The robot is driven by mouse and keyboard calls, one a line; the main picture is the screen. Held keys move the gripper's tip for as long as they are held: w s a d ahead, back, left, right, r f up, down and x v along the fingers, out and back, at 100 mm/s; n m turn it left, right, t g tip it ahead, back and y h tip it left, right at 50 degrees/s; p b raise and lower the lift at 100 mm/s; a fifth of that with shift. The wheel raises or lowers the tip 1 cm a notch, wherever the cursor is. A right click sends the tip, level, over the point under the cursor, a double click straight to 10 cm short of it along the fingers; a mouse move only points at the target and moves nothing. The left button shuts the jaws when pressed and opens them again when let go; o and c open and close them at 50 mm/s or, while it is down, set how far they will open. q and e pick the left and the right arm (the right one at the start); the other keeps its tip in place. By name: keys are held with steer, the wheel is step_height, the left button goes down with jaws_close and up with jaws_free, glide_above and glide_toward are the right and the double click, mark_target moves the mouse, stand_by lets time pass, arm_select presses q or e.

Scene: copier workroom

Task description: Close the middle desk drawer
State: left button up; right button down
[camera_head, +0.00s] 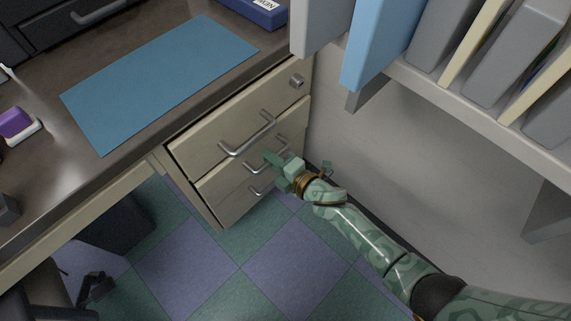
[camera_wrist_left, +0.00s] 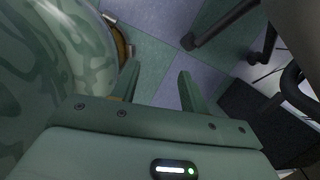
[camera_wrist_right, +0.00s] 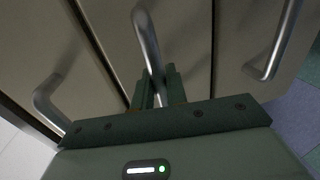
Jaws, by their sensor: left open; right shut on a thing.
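The desk's drawer unit (camera_head: 215,205) has three stacked fronts with silver bar handles. The middle drawer (camera_head: 292,126) is partly hidden by my right gripper (camera_head: 272,159), which is at its handle (camera_head: 250,167). In the right wrist view, the fingers of my right gripper (camera_wrist_right: 160,88) are closed around the middle handle (camera_wrist_right: 147,42). I cannot tell exactly how far this drawer stands out. My left gripper (camera_wrist_left: 157,85) is open and empty above the floor in the left wrist view; it is outside the head view.
The top handle (camera_head: 232,150) and bottom handle (camera_head: 262,191) are close to my right gripper. The desk (camera_head: 50,85) carries a blue mat (camera_head: 160,80). A shelf with binders (camera_head: 385,40) overhangs at the right. A chair (camera_head: 40,290) stands at lower left. Checkered floor (camera_head: 285,260) is clear in front.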

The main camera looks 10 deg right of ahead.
steer(key=shift+w+a+f, duration=0.1)
steer(key=shift+w+a, duration=0.05)
steer(key=shift+w, duration=0.1)
steer(key=c, duration=1.5)
jaws_free()
arm_select(q)
steer(key=shift+w+r, duration=0.15)
steer(key=shift+w, duration=0.05)
arm_select(e)
steer(key=shift+s, duration=0.1)
arm_select(q)
steer(key=s+f+n+g+p, duration=0.1)
steer(key=s+f+p, duration=0.2)
steer(key=s, duration=0.6)
steer(key=s+f+n+g+h+p, duration=0.1)
steer(key=s+f+p, duration=0.2)
steer(key=s, duration=0.7)
steer(key=shift+a+n+h, duration=0.15)
steer(key=shift+n+h, duration=0.15)
arm_select(e)
steer(key=shift+v, duration=8.2)
arm_select(q)
steer(key=shift+f, duration=0.1)
steer(key=shift+w, duration=0.1)
